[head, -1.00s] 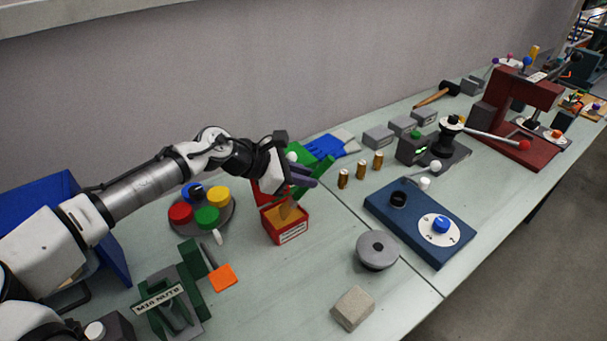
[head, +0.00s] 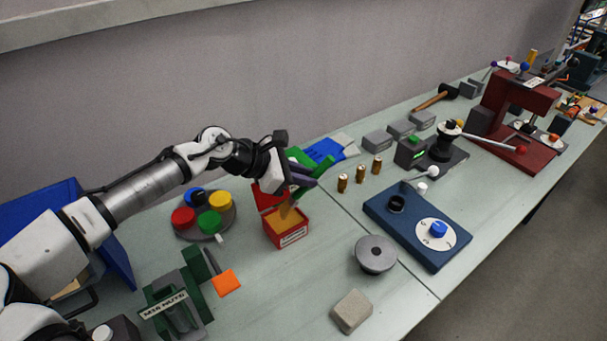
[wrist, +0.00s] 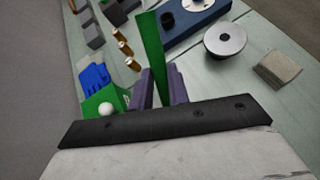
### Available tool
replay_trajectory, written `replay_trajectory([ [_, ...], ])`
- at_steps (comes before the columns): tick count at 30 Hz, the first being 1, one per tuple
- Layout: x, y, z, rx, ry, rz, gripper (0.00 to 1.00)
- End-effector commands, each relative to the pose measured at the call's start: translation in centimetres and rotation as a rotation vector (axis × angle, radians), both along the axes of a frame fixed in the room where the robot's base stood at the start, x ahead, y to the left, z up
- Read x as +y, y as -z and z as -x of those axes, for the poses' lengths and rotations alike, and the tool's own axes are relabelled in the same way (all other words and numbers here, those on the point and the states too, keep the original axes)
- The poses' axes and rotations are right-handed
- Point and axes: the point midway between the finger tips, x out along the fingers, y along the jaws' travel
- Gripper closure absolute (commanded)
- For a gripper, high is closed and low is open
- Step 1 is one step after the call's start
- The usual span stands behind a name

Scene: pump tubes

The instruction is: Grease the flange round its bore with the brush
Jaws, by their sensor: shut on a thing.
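The flange (head: 376,254) is a grey round disc with a dark bore in its raised middle. It lies on the bench and also shows at the upper right of the wrist view (wrist: 225,50). My gripper (head: 303,182) is shut on the green handle of the brush (wrist: 150,48). The brush is tilted, with its tan bristles (head: 285,211) pointing down at the open red box (head: 290,239) with orange-tan contents. The bristle tip is at or in these contents; how deep I cannot tell. The gripper is up and left of the flange, apart from it.
A grey-beige block (head: 352,311) lies in front of the flange. A blue plate with a dial (head: 420,232) stands to its right. Several brass cylinders (head: 360,170) stand behind. A round holder with coloured knobs (head: 205,215) is left of the box. Bench between box and flange is clear.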

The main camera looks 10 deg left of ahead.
Motion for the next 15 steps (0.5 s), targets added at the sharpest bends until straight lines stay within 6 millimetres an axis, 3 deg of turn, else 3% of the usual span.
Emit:
replay_trajectory([
  [15,0.0,-4.2,0.0,-0.001,-0.001,0.002,1.00],
])
